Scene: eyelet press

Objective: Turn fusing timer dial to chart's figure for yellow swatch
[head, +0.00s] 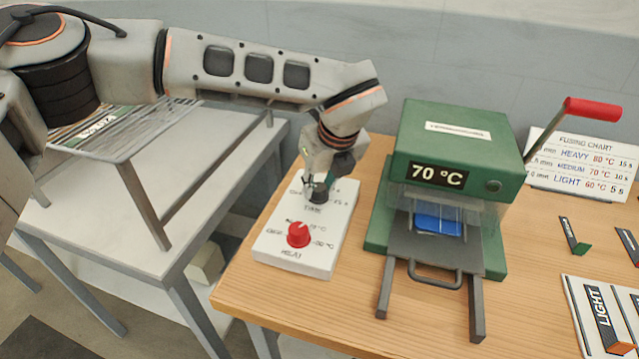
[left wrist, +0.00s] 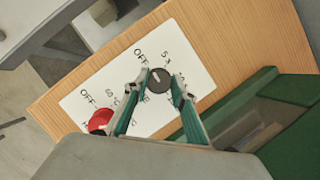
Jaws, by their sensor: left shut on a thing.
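The control box (head: 277,251) stands left of the press, with a black timer dial (head: 319,197) at its back and a red heat dial (head: 298,235) at its front. My left gripper (head: 318,187) is shut on the timer dial from above. In the left wrist view the fingers sit on either side of the timer dial (left wrist: 160,83), whose white mark points towards the OFF side. The fusing chart (head: 582,163) lists heavy 80 °C 15 s, medium 70 °C 10 s, light 60 °C 5 s. I cannot make out a yellow swatch. My right gripper is out of view.
The green press (head: 455,150) shows 70 °C and has a blue piece (head: 438,225) inside. Its red-ended lever (head: 592,108) rises at right. A card marked LIGHT (head: 600,310) and small dark-and-coloured pieces lie at right. A wire rack (head: 120,140) stands on the grey table at left.

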